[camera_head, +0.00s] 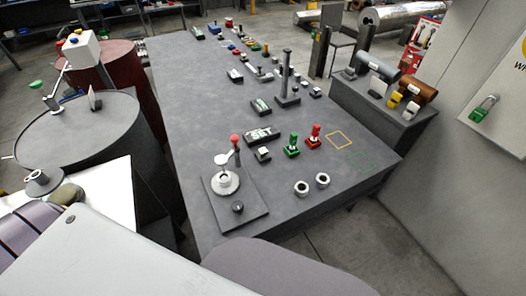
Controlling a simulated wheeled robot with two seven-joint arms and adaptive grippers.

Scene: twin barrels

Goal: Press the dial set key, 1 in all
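A dark block lettered SET (262,135) lies on the near half of the long grey table (205,110). A small key with a pale top (263,154) sits just in front of it; I cannot tell whether it is pressed. A dial-like white round piece (225,182) with a red-knobbed lever (235,140) stands on a dark plate (255,218) nearer to me. A black knob (238,207) is on the same plate. Neither of my grippers shows in the head view, and nothing is seen touching the key.
Green (292,146) and red (314,136) pieces stand right of the key. A dark post (286,75) rises behind. Barrels (85,140) (125,75) stand left; a side stand (383,105) holds cylinders at right.

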